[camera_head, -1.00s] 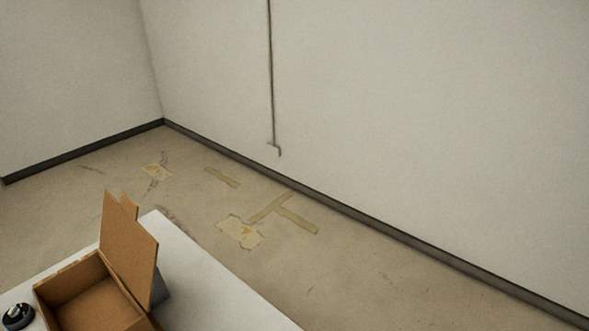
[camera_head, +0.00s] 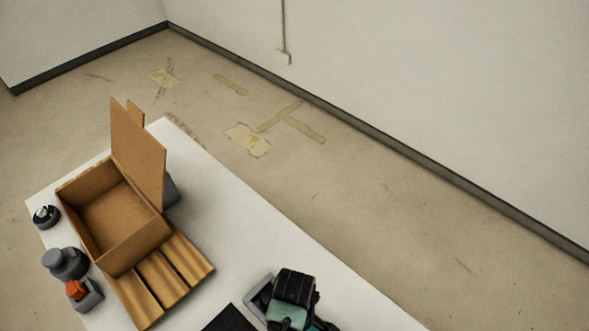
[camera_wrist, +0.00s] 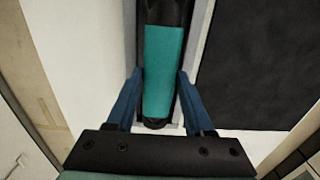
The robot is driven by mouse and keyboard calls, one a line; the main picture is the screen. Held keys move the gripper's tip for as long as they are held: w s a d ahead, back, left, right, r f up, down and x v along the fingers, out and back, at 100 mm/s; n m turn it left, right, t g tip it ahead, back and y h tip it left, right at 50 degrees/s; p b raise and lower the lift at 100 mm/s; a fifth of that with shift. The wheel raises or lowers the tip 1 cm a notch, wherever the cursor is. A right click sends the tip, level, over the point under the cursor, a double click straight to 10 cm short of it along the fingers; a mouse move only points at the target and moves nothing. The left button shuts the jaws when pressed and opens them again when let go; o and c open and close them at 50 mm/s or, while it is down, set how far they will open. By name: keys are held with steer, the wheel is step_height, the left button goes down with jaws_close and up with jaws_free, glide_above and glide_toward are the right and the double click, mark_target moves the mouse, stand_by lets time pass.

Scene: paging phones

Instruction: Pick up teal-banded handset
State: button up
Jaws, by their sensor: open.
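The teal-banded handset (camera_wrist: 164,65) is in the wrist view, a long teal body with black ends. It lies in a grey tray (camera_wrist: 200,40), whose rim also shows at the bottom of the head view (camera_head: 256,297). My gripper (camera_wrist: 158,84) is open, with one blue finger on each side of the handset's near part. I cannot tell whether the fingers touch it. In the head view a black and teal shape (camera_head: 290,295) over the tray looks like my gripper end and hides the handset.
An open cardboard box (camera_head: 128,247) stands on the white table (camera_head: 215,225), beside a ridged brown piece (camera_head: 163,275). Grey items (camera_head: 65,262), one with an orange part (camera_head: 76,290), and a dark round item (camera_head: 46,216) are at the left. A black panel (camera_wrist: 260,60) lies beside the tray.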

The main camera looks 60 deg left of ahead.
steer(key=shift+f, duration=1.15)
jaws_close()
